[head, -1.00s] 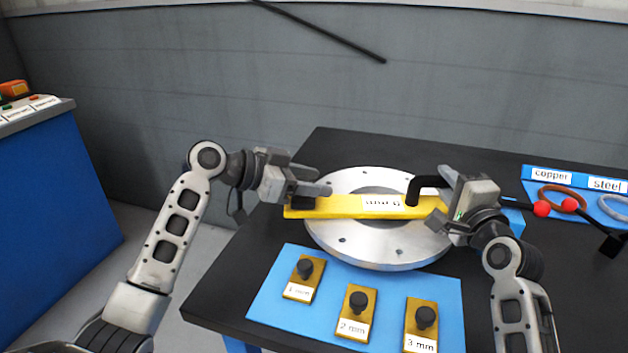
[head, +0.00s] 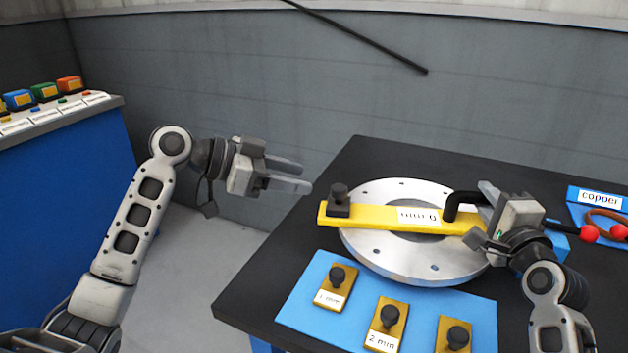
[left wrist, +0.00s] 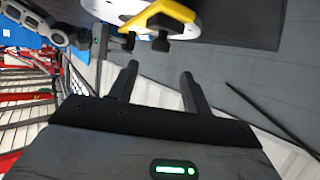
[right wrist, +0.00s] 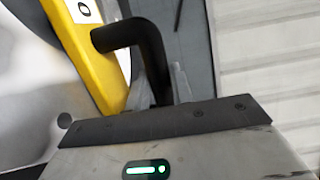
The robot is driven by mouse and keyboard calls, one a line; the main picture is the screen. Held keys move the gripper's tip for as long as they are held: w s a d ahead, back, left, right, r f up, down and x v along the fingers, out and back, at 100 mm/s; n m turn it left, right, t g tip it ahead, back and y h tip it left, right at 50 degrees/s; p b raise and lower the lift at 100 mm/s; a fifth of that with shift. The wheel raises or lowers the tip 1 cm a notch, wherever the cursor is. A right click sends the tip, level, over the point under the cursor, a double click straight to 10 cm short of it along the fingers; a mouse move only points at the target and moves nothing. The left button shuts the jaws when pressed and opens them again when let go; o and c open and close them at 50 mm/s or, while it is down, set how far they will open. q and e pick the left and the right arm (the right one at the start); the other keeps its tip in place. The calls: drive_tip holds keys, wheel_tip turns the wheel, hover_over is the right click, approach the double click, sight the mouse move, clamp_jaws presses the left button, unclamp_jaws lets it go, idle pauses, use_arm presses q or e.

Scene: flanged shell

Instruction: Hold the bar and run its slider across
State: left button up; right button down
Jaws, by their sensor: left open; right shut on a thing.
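The yellow bar (head: 378,217) lies across the silver flanged ring (head: 440,262) on the black table. Its slider, a black block with a knob (head: 339,200), sits at the bar's left end; it also shows in the left wrist view (left wrist: 162,40). A black bent handle (head: 460,202) rises from the bar's right part. My right gripper (head: 484,205) is shut on this handle, which shows between its fingers in the right wrist view (right wrist: 150,60). My left gripper (head: 290,175) is open and empty, in the air to the left of the slider and apart from it.
A blue mat (head: 300,312) in front of the ring holds several brass blocks with black knobs and labels, such as the one marked 2 mm (head: 387,325). A copper ring (head: 603,222) lies at the right. A blue cabinet (head: 70,180) stands at the left.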

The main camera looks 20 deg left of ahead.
drive_tip(key=shift+r, duration=0.15)
drive_tip(key=c, duration=1.1)
unclamp_jaws()
drive_tip(key=shift+c, duration=0.2)
